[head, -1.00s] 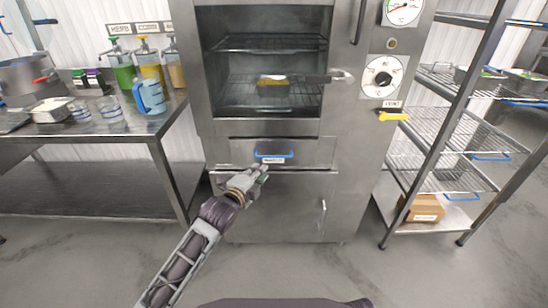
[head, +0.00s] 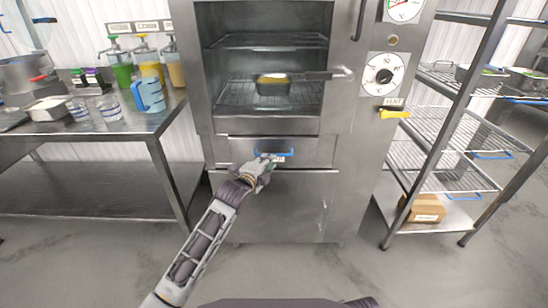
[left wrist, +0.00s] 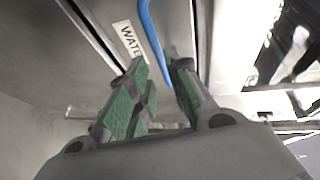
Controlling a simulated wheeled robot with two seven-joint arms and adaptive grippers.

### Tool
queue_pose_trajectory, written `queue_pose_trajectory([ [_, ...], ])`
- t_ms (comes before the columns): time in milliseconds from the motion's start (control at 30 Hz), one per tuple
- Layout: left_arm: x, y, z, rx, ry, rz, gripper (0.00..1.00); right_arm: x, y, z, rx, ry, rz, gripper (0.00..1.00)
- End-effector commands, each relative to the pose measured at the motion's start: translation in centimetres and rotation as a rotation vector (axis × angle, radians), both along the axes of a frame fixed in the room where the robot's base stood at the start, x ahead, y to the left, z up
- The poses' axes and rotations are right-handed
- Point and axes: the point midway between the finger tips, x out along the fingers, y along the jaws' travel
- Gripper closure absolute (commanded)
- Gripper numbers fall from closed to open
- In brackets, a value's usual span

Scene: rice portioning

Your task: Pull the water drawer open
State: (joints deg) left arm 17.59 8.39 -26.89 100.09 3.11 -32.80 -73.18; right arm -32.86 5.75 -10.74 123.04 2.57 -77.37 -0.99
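The water drawer (head: 318,152) is a flat steel front below the oven opening. It looks shut, flush with the cabinet. Its blue bar handle (head: 287,153) runs across the front, and the handle also shows in the left wrist view (left wrist: 151,32) beside a white label (left wrist: 128,38) reading "WATE", the rest cut off. My left gripper (head: 266,160) is at the left part of the handle and hides some of it and the label. In the left wrist view its green-padded fingers (left wrist: 160,68) are apart, with the handle's end between them. Contact cannot be told. My right gripper is out of view.
A pan (head: 273,88) sits on a rack in the oven above. A yellow vent lever (head: 395,114) sticks out at the right, near a wire shelf rack (head: 445,128). A steel table (head: 95,128) with containers stands left. The floor before the cabinet is clear.

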Motion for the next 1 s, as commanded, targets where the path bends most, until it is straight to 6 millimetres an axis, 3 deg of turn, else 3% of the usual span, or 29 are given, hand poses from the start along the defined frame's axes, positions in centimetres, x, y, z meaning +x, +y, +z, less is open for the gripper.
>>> queue_pose_trajectory([
  [600,4.8,-2.1,-1.0,-0.001,-0.001,0.0,0.81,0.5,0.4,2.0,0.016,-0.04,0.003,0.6],
  [1000,6.0,-2.6,-1.2,0.0,-0.001,0.0,0.81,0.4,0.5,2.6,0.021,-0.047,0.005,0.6],
])
